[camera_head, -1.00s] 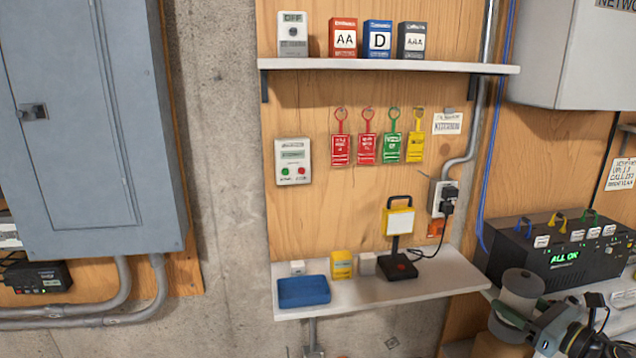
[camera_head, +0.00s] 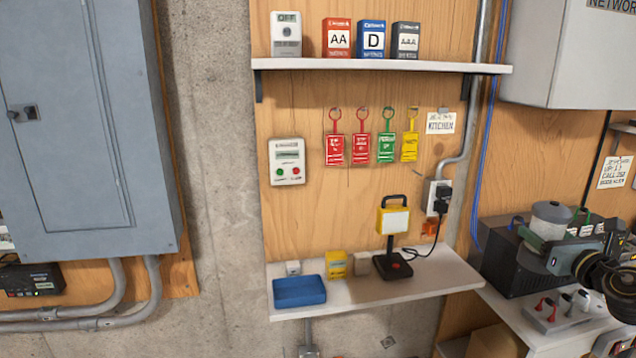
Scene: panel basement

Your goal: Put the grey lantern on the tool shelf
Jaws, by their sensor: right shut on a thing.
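The grey lantern (camera_head: 550,218), a pale cylinder with a darker grey top, is at the right of the head view. My right gripper (camera_head: 545,250) is shut on it and holds it upright, in front of the black box. Its fingers partly cover the lantern's lower part. Two wall shelves show: an upper white shelf (camera_head: 400,67) and a lower white shelf (camera_head: 370,297); I cannot tell which is the tool shelf. The lantern is right of both, apart from them. My left gripper is not in view.
The upper shelf holds a grey device (camera_head: 286,35) and battery boxes (camera_head: 373,40); its left and right ends are bare. The lower shelf holds a blue tray (camera_head: 299,291), a yellow box (camera_head: 336,265) and a yellow work light (camera_head: 393,220). A black box (camera_head: 503,262) stands behind my gripper.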

